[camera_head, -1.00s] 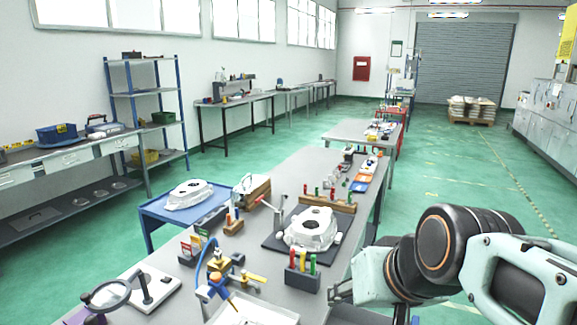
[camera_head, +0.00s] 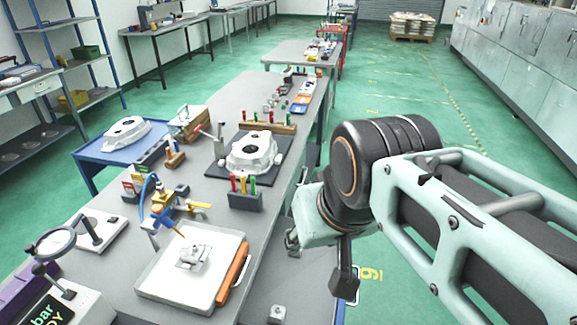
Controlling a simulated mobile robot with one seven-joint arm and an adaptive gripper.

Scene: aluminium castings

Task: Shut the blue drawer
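No drawer with a blue front shows clearly in the head view. An open grey compartment or shelf with a small metal part (camera_head: 277,314) on it juts out beside the right edge of the grey workbench (camera_head: 205,200), at the bottom of the picture. I cannot tell whether it belongs to the blue drawer. My gripper (camera_head: 292,240) is just right of the bench edge, seen from behind, with pale green housing. Its fingertips are small and partly hidden, so I cannot tell its opening. I see nothing held in it.
On the bench stand a white casting (camera_head: 251,153), a tool block (camera_head: 245,200), a white tray (camera_head: 160,290) with an orange-handled tool (camera_head: 233,275), and a magnifier (camera_head: 52,245). A blue cart (camera_head: 90,160) stands left. The green aisle on the right is open floor.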

